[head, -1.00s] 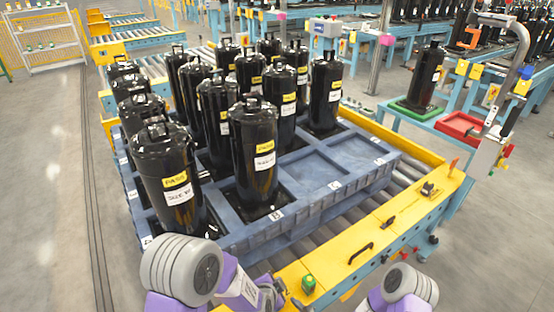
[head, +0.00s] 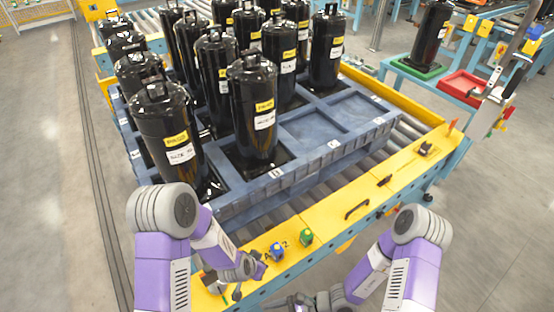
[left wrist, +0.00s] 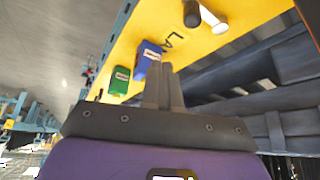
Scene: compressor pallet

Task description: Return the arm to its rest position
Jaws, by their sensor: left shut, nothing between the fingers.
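My left arm comes in from the lower left in the head view, bent at the elbow. Its left gripper (head: 262,269) is low over the near yellow beam, left of and below the blue button. In the left wrist view the fingers of this gripper (left wrist: 163,86) are together with nothing between them. My right arm stands at the lower right. Its right gripper (head: 298,301) is at the bottom edge of the head view, partly cut off, and its fingers are not clear.
The yellow beam (head: 335,232) carries a blue button (head: 277,252), a green button (head: 306,237) and a black handle (head: 357,209). Behind it, a blue pallet (head: 300,160) holds several black compressors (head: 254,115). Another compressor (head: 431,38) stands on a green tray beside a red tray (head: 464,87).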

